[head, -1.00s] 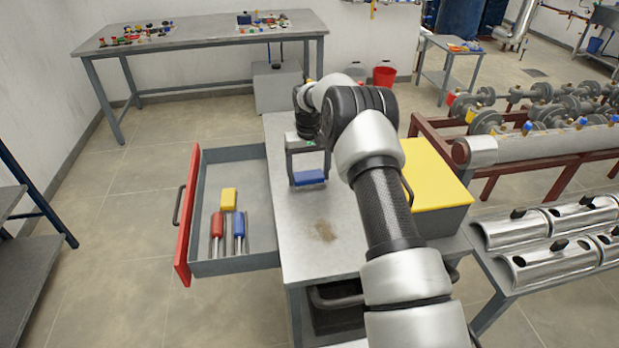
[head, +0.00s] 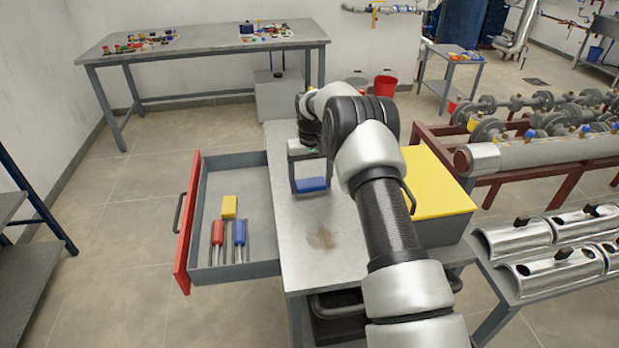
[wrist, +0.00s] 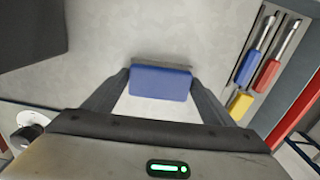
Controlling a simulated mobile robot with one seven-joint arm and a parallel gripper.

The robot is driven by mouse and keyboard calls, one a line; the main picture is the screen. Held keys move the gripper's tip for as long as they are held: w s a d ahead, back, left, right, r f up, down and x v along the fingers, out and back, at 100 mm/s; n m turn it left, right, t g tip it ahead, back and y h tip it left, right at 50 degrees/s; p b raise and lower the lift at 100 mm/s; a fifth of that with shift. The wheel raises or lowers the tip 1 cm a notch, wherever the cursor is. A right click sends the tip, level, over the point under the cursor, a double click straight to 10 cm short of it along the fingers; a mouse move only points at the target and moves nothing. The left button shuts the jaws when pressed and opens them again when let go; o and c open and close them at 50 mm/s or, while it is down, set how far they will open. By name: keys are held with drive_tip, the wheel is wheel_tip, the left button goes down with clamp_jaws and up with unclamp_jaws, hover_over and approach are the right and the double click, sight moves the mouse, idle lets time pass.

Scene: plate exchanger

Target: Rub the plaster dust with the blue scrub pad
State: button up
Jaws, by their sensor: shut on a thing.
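The blue scrub pad (head: 312,184) is between the fingers of my gripper (head: 311,181), over the grey bench top (head: 300,250). In the wrist view the pad (wrist: 160,82) has a blue face and a grey strip along its far edge, and the two fingers of my gripper (wrist: 160,90) press on its ends. Whether the pad touches the bench is hard to tell. The plaster dust (head: 321,238) is a brownish smudge on the bench top, nearer the front edge than the pad and apart from it.
An open drawer (head: 262,268) with a red front sticks out on the left, holding a red-handled tool (head: 218,232), a blue-handled tool (head: 239,232) and a yellow block (head: 229,206). A yellow-topped box (head: 437,183) stands at the bench's right side.

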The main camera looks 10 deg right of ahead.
sight(317, 212)
drive_tip(key=shift+s+f+b, duration=0.15)
drive_tip(key=shift+s+b, duration=0.05)
drive_tip(key=shift+s, duration=1.2)
drive_tip(key=shift+s+f+b, duration=0.15)
drive_tip(key=shift+s, duration=1.2)
drive_tip(key=shift+s+r, duration=0.2)
drive_tip(key=shift+s, duration=1.7)
drive_tip(key=shift+w+r, duration=0.2)
drive_tip(key=shift+w, duration=2.1)
drive_tip(key=shift+w+f+p, duration=0.2)
drive_tip(key=shift+w+p, duration=0.25)
drive_tip(key=shift+w, duration=3.4)
drive_tip(key=shift+r+p, duration=1.75)
drive_tip(key=shift+r, duration=1.25)
drive_tip(key=shift+r, duration=0.1)
